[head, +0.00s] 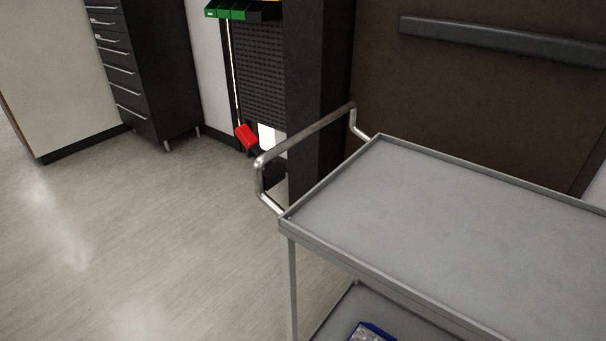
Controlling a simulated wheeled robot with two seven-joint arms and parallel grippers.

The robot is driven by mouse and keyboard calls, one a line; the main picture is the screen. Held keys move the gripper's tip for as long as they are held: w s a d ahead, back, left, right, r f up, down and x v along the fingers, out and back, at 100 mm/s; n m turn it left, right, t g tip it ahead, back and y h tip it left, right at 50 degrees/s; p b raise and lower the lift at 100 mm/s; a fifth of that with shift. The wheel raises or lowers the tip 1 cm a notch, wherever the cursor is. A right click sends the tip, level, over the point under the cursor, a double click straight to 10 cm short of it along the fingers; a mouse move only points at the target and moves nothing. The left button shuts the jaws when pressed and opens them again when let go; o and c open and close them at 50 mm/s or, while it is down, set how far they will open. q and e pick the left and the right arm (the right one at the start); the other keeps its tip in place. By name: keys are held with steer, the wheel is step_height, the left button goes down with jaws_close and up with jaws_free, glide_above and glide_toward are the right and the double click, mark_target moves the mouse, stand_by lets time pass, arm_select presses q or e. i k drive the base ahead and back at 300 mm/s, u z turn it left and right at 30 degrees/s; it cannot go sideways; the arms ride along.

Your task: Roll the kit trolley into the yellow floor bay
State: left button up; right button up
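The kit trolley (460,220) stands at the right of the head view, cut off by the right and bottom edges. Its grey top tray is empty where it shows. A metal push handle (305,135) rises at its left end. A lower shelf (385,306) shows beneath, with part of a blue bin (372,331) on it. The trolley's wheels are out of view. No yellow floor bay is in view. Neither of my grippers is in view.
A dark pillar (318,75) stands behind the handle, close to it in the picture. A brown panel (460,95) with a dark rail is behind the trolley. A black drawer cabinet (150,65) and a red bin (246,137) are at the back. The floor (140,240) at left is clear.

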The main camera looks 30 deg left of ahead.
mark_target(434, 245)
steer(key=u, duration=2.2)
steer(key=i, duration=2.6)
steer(key=z, duration=3.25)
steer(key=i, duration=0.55)
